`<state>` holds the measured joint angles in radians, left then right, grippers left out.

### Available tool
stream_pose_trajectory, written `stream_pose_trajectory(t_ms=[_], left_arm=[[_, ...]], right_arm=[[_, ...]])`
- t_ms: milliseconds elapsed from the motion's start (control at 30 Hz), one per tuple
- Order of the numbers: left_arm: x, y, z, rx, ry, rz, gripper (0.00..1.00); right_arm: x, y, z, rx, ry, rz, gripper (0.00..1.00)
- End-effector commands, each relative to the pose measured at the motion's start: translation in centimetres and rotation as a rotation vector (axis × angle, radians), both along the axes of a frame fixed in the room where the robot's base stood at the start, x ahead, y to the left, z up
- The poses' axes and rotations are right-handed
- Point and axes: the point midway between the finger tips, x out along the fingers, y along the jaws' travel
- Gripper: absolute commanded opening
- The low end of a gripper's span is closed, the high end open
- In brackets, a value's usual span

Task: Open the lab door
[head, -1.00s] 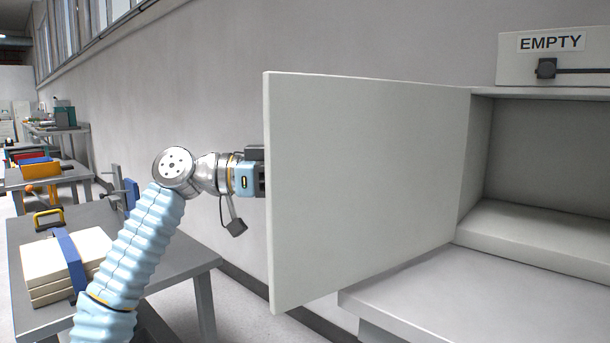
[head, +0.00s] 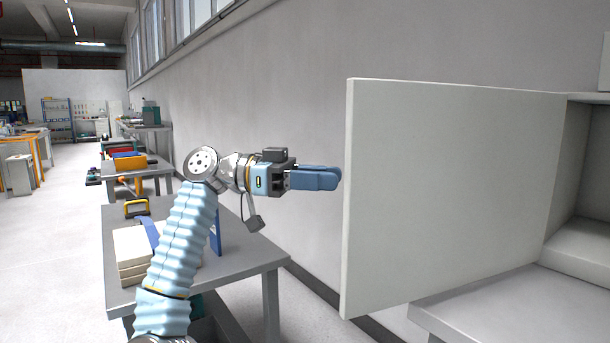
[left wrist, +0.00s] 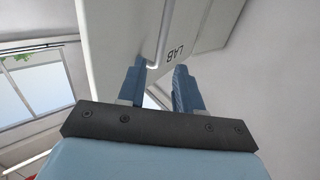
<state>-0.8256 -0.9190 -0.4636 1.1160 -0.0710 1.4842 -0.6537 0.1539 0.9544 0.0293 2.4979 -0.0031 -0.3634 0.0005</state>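The lab door (head: 445,190) is a pale flat panel standing swung out from the cabinet at the right of the head view. My left gripper (head: 333,179) is just left of the door's free edge, its blue fingers clear of the panel in the picture. In the left wrist view the two fingers (left wrist: 160,70) stand apart with nothing clearly between them. Beyond them is the door face (left wrist: 120,30) with the letters "LAB" and a thin pale handle (left wrist: 163,42). Contact with the handle is not evident. My right gripper is not in view.
The cabinet's open inside (head: 588,205) and its ledge (head: 500,305) lie to the right. A grey table (head: 235,265) with stacked pale slabs (head: 130,250) stands beneath my left arm. A grey wall (head: 290,90) runs behind the gripper. Floor is free at left.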

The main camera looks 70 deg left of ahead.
Motion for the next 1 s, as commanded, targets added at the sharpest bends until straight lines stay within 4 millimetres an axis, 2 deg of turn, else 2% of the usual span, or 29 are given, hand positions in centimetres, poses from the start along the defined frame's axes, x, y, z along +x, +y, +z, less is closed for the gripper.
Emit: stream_pose_trajectory(t_ms=[100,300,1000], left_arm=[[-1.7,1.1,0.2,-0.001,-0.002,0.002,0.35],[-2.9,1.8,0.0,0.001,0.0,0.0,0.35],[-3.0,1.8,0.0,0.001,0.001,0.0,0.35]], right_arm=[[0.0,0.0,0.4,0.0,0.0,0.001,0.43],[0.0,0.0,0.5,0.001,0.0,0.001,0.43],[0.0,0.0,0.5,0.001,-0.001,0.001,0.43]])
